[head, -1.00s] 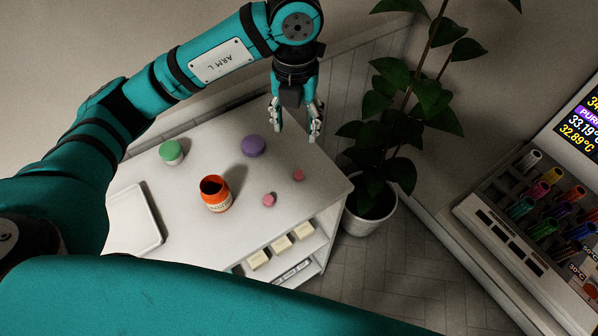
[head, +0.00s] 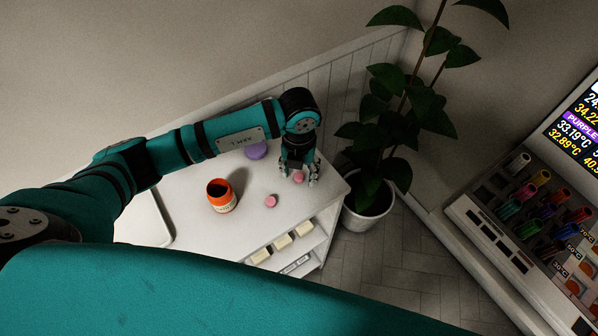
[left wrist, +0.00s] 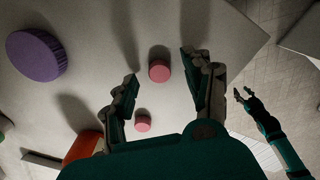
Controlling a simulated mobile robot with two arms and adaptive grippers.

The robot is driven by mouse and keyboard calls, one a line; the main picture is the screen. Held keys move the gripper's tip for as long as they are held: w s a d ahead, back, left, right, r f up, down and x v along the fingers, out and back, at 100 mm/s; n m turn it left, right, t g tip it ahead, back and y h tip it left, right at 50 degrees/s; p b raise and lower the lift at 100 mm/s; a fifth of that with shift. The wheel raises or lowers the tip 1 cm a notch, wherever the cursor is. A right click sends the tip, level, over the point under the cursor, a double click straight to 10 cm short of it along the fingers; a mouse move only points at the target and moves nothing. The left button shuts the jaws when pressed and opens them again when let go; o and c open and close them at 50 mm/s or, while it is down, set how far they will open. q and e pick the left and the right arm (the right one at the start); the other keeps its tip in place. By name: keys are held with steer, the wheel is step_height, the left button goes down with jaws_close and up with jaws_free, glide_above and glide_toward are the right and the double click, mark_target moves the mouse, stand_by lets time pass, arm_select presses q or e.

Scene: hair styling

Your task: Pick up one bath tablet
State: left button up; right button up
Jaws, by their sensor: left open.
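Two small pink bath tablets are on the white cabinet top. The tablet farther right in the head view (head: 298,177) lies between the spread fingers of my left gripper (head: 299,182). In the left wrist view it is the upper pink tablet (left wrist: 159,71), between my left fingers (left wrist: 166,88) with gaps at both sides. The other tablet (head: 271,201) lies nearer the jar, and is the lower pink tablet in the left wrist view (left wrist: 142,122). My left gripper is open and empty. My right gripper (left wrist: 244,93) shows small in the left wrist view, fingers apart and empty.
An open orange jar (head: 222,197) stands left of the tablets. A purple lid (head: 257,152) lies behind, partly hidden by my left arm. A potted plant (head: 367,218) stands beside the cabinet's right edge. Pale blocks (head: 282,242) sit on the shelf below the top.

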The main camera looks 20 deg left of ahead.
arm_select(q)
steer(key=shift+f, duration=0.45)
steer(key=shift+c, duration=0.2)
steer(key=c, duration=0.8)
steer(key=shift+r, duration=0.15)
